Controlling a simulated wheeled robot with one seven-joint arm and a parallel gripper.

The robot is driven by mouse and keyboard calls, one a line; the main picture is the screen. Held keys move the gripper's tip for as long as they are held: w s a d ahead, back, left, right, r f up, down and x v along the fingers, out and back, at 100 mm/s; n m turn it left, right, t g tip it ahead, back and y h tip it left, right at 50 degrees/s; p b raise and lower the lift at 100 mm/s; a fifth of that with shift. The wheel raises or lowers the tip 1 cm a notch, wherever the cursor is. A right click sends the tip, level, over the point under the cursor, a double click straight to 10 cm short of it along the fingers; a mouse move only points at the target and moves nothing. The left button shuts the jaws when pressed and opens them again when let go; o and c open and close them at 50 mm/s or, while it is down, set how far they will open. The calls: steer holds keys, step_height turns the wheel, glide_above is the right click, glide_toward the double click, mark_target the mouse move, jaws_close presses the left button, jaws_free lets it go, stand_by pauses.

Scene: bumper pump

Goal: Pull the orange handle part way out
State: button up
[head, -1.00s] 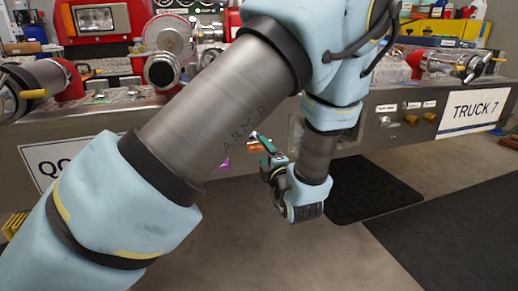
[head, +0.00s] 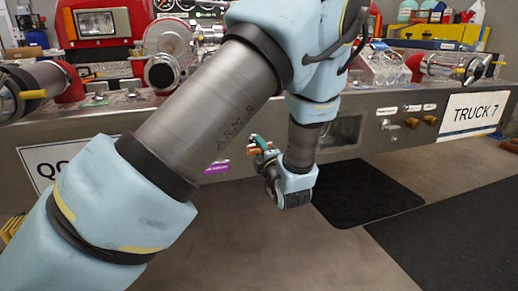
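A small orange handle (head: 254,151) shows low on the truck's front panel, beside the purple label. My gripper (head: 260,145) is right at it, with a teal finger overlapping it in the picture. The handle is partly hidden by the finger and by my arm. I cannot tell whether the fingers touch the handle, or whether they are open or shut.
The metal bumper panel (head: 350,135) runs across the view. Brass knobs (head: 412,122) and a TRUCK 7 sign (head: 470,115) are at the right. A purple label (head: 217,168) is left of my gripper. Black mats (head: 365,192) lie on the open floor.

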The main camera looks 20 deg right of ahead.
jaws_close()
stand_by(0.9)
